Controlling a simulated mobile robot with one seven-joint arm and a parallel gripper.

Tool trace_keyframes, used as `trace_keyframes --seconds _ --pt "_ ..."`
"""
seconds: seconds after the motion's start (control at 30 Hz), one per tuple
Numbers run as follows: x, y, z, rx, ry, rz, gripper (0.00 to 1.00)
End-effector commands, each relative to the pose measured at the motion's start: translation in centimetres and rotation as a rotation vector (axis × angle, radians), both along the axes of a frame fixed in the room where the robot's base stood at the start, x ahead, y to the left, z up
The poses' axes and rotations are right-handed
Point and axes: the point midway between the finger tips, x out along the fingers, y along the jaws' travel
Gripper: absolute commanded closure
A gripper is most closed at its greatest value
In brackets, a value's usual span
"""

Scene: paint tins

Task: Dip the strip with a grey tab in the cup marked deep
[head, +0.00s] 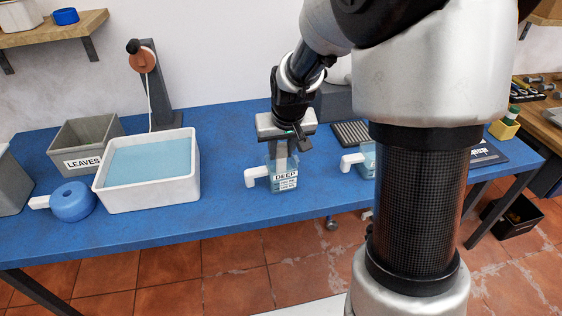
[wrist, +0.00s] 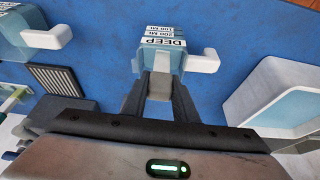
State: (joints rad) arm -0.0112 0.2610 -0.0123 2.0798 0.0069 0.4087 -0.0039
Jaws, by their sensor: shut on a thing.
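The cup marked DEEP (head: 284,181) is a clear bluish cup with a white handle, standing upright near the table's front edge. In the wrist view the cup (wrist: 163,52) lies just beyond my fingertips, its label reading upside down. My gripper (head: 283,148) points down directly over this cup. In the wrist view my gripper (wrist: 158,82) is shut on a grey tab (wrist: 157,86) between its two dark fingers.
A second cup (head: 367,161) stands to the right, partly behind my arm. A ribbed dark rack (head: 351,134) is behind it. A white tub of blue liquid (head: 148,199), a blue round pot (head: 73,201) and a LEAVES bin (head: 84,164) stand left. Blue table is clear between.

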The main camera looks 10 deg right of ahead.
Motion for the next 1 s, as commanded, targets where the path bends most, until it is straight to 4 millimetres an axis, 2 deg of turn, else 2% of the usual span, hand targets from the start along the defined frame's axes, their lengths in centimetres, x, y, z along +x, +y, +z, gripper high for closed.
trace_keyframes --seconds 1.0 --pt "0.1 0.0 10.5 0.0 -0.003 0.0 0.99"
